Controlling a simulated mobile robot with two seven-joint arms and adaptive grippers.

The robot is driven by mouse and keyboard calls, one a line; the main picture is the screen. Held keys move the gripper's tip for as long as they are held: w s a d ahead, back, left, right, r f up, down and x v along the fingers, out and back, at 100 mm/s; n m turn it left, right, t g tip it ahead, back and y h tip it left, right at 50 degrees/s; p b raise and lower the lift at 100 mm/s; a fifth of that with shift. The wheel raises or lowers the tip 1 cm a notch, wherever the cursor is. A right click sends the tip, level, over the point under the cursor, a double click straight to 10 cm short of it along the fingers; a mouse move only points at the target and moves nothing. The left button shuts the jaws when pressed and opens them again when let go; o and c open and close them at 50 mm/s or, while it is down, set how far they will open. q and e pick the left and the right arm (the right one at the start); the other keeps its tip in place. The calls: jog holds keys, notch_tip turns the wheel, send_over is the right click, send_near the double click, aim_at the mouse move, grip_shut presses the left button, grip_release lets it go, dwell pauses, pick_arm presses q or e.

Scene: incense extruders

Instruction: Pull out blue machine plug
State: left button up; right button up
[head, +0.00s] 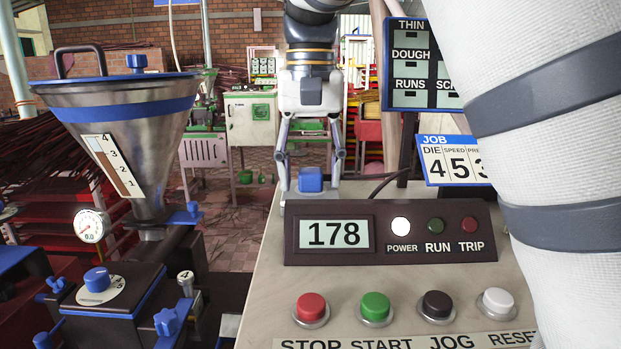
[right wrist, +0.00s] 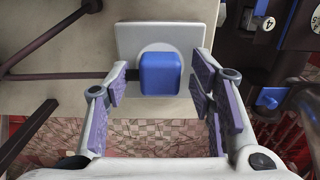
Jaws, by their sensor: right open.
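The blue plug (head: 311,179) stands at the back of the console top, behind the display panel. In the right wrist view the blue plug (right wrist: 160,74) sits on a round pale base on a square plate (right wrist: 128,40). My right gripper (head: 309,178) points down over it, with one finger on each side of the plug. In the right wrist view the open fingers (right wrist: 163,80) flank the plug, with visible gaps, apart from it. My left gripper is not in view.
The display panel (head: 390,205) reads 178, with POWER, RUN and TRIP lamps. Several push buttons (head: 375,308) line the console front. A metal hopper machine (head: 136,130) stands at left. A dark cable (head: 385,184) runs behind the panel. My arm covers the right side.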

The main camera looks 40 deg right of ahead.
aim_at(311, 170)
dwell(0.7)
grip_shut()
jog(key=shift+r, duration=3)
